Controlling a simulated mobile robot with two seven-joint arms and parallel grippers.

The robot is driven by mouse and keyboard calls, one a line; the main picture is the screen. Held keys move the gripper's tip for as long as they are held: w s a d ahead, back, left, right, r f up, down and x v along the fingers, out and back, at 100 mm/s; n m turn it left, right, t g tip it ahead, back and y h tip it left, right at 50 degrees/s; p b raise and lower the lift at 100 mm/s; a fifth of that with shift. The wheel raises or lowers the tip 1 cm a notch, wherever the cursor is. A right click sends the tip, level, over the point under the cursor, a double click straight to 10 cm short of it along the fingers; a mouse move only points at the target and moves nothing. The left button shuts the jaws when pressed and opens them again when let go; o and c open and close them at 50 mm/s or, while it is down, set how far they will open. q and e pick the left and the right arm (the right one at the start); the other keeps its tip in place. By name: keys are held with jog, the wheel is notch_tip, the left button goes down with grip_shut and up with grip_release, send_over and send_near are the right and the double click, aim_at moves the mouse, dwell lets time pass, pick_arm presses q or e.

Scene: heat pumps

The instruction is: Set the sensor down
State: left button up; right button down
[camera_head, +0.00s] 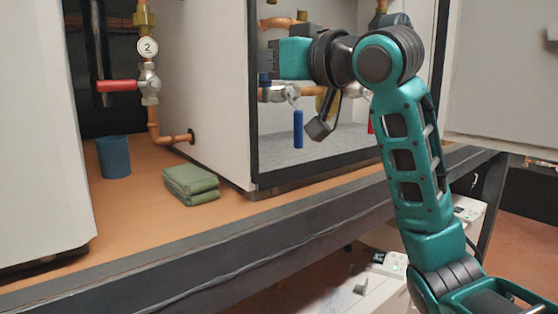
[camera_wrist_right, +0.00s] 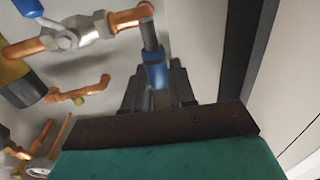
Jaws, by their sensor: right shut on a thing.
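My right gripper (camera_head: 272,62) reaches in from the right into the open front of the white cabinet. In the right wrist view my right gripper (camera_wrist_right: 158,88) is shut on a small cylinder with a grey end and a blue band, which looks like the sensor (camera_wrist_right: 153,58). Its far end lies close to a copper pipe (camera_wrist_right: 127,17); I cannot tell whether they touch. In the head view only a small blue bit of the sensor (camera_head: 265,79) shows by the fingertips. My left gripper is out of view.
A blue-handled valve (camera_head: 298,128) hangs below the gripper. Left of the cabinet wall (camera_head: 205,90) are a red-handled valve (camera_head: 118,86), a blue cup-like container (camera_head: 114,157) and a folded green cloth (camera_head: 190,184) on the brown bench top (camera_head: 135,215). The bench top is clear in front of the cloth.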

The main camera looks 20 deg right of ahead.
notch_tip(320, 180, down, 10)
jog(key=shift+f+b, duration=0.1)
jog(key=shift+b, duration=0.55)
jog(key=shift+f, duration=0.1)
jog(key=shift+f, duration=0.15)
jog(key=c, duration=0.9)
grip_release()
jog(key=shift+c, duration=0.2)
jog(key=shift+s+r, duration=0.1)
jog(key=shift+r, duration=0.2)
jog(key=b+v, duration=0.1)
jog(key=v, duration=1)
jog(key=shift+s+d, duration=0.2)
jog(key=shift+s, duration=0.15)
